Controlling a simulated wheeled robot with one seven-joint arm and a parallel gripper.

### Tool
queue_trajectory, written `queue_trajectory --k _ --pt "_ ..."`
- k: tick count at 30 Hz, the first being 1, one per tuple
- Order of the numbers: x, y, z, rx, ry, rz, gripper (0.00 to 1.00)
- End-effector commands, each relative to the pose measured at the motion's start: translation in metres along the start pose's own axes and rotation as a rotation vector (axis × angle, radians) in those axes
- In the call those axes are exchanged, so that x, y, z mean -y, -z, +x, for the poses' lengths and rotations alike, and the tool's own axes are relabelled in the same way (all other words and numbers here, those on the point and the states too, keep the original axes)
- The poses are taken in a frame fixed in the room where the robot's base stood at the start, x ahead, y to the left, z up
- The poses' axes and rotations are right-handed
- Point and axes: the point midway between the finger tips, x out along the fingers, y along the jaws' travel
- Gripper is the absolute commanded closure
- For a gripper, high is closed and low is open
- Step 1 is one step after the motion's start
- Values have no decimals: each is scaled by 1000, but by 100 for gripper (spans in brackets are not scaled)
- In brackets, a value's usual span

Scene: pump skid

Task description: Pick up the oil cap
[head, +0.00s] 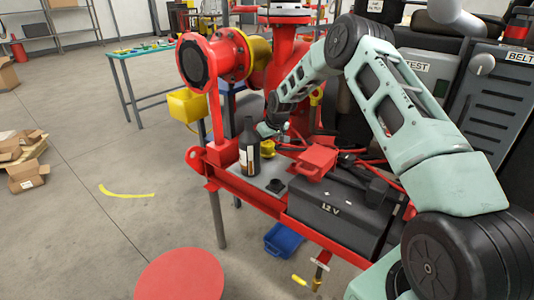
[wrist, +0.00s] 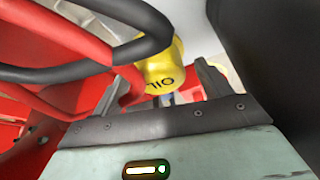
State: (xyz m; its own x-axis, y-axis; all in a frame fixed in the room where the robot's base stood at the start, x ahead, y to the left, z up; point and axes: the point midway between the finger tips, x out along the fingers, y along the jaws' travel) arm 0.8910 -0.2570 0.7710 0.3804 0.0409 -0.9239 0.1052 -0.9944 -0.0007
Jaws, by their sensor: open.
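The yellow oil cap (wrist: 160,72), marked OIL, shows between and just beyond the fingers of my gripper (wrist: 158,84) in the wrist view. The fingers are apart, one on each side of it, and I cannot tell whether either touches it. In the head view the yellow cap (head: 267,148) is partly hidden behind a dark bottle. My gripper (head: 268,130) is close to it there, mostly hidden by the bottle and my arm.
The dark bottle (head: 249,147) stands just left of the cap. A small black piece (head: 275,186) lies on the skid plate. A 12 V battery (head: 335,213) and red clamp (head: 317,160) are to the right. A black hose (wrist: 95,65) crosses close to my gripper.

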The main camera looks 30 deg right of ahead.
Motion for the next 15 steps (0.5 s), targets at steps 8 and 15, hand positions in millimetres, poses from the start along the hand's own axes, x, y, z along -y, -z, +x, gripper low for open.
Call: queue_trajectory --k 8,15 --pt "0 0 5 -1 -1 0 23" --pt "0 0 5 0 0 1 76"
